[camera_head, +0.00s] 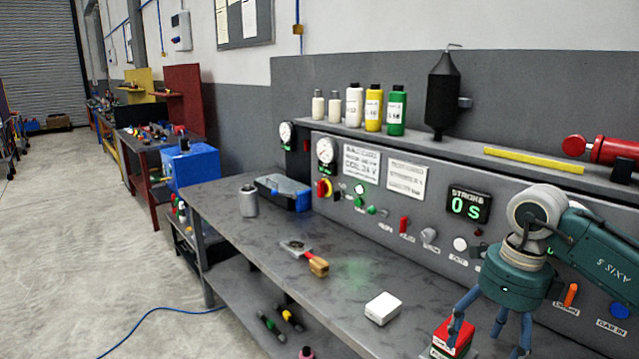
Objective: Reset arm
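My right arm (590,245), teal with a grey joint, comes in from the right over the bench. My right gripper (487,345) points down with its blue-grey fingers spread apart, and nothing shows between them. One finger overlaps a red box (440,351) with a white label in the picture; I cannot tell whether it touches. My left gripper is not in view.
The grey bench (345,235) carries a white box (383,308), a wooden-handled tool (305,258), a grey canister (248,201) and a blue-grey case (283,192). Several bottles (374,108) and a black cylinder (442,95) stand on the shelf above. A blue hose (150,318) lies on the floor.

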